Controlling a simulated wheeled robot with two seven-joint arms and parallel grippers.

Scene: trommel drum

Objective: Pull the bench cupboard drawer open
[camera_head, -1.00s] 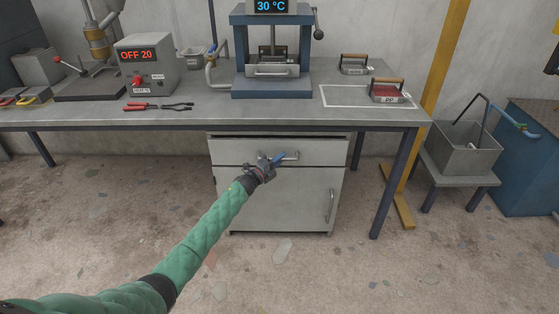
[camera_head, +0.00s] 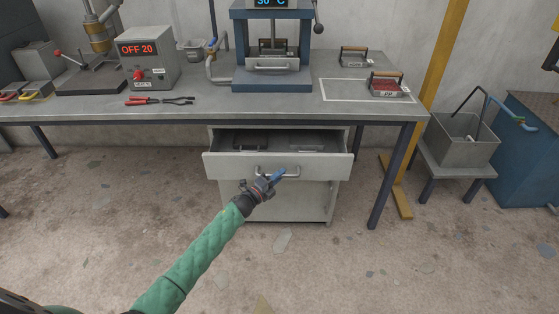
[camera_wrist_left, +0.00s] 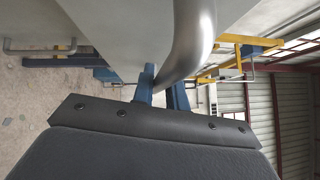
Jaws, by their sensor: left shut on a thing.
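The bench cupboard (camera_head: 318,200) stands under the workbench. Its top drawer (camera_head: 225,166) is pulled out toward me, and its dark inside shows with some items in it that I cannot make out. My left gripper (camera_head: 276,178) is at the bar handle (camera_head: 292,171) on the drawer front. In the left wrist view the gripper's blue fingers (camera_wrist_left: 163,92) are around the metal handle (camera_wrist_left: 193,42), shut on it. The lower door is partly hidden behind the drawer and my arm. My right gripper is not in view.
The workbench (camera_head: 210,107) above carries a press (camera_head: 270,85), a heater box (camera_head: 148,60), red pliers (camera_head: 150,101) and two handled blocks. A grey bin (camera_head: 462,140) on a stool stands at the right. The floor before the cupboard is clear.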

